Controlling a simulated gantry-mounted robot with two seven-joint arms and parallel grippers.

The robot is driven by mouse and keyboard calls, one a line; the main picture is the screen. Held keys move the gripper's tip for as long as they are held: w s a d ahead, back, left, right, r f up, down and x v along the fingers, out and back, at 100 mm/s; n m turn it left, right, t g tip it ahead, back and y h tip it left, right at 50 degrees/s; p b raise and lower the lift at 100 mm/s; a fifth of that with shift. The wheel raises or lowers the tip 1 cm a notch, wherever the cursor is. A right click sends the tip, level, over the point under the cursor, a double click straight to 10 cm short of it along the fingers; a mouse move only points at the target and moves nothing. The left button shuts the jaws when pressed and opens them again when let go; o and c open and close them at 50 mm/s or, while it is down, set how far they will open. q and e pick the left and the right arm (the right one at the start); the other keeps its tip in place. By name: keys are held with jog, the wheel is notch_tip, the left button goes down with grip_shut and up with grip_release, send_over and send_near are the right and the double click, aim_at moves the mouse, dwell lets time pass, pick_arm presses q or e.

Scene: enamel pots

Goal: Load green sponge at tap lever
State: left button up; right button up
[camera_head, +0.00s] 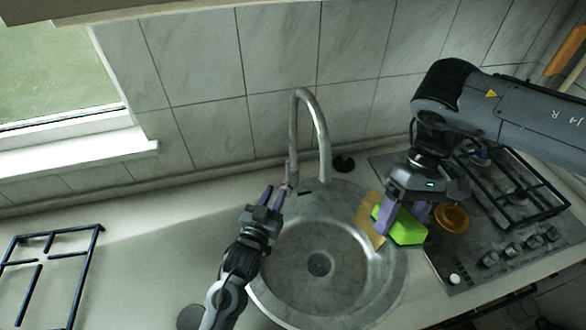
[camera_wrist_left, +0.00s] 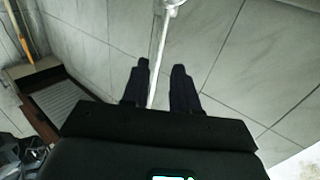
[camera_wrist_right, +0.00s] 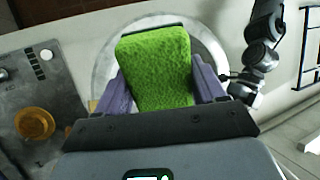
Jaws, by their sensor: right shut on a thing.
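The green sponge (camera_head: 408,231) is over the right rim of the round sink (camera_head: 296,294). My right gripper (camera_head: 405,216) is shut on it, and in the right wrist view the sponge (camera_wrist_right: 155,68) sits between the purple fingers (camera_wrist_right: 160,90). The tap (camera_head: 322,135) rises behind the sink with a curved spout, and its base and lever area (camera_head: 290,178) lie just beyond my left gripper's fingertips. My left gripper (camera_head: 276,194) has its fingers apart and empty. In the left wrist view the tap's thin metal part (camera_wrist_left: 158,50) shows between the left fingers (camera_wrist_left: 158,85).
A yellowish-brown flat piece (camera_head: 370,222) lies at the sink's right rim. An orange round object (camera_head: 453,217) sits on the hob (camera_head: 470,255) at right. A black pan grate (camera_head: 45,262) lies on the left counter. The tiled wall (camera_head: 200,60) bounds the back.

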aim_at(287, 169)
pick_arm(q)
jog(key=b+x, duration=0.1)
jog(key=x, duration=0.9)
jog(key=shift+w+d+b, duration=0.1)
jog(key=shift+w+b, duration=0.2)
jog(key=shift+w, duration=0.1)
pick_arm(e)
jog(key=shift+f, duration=0.85)
pick_arm(q)
grip_shut()
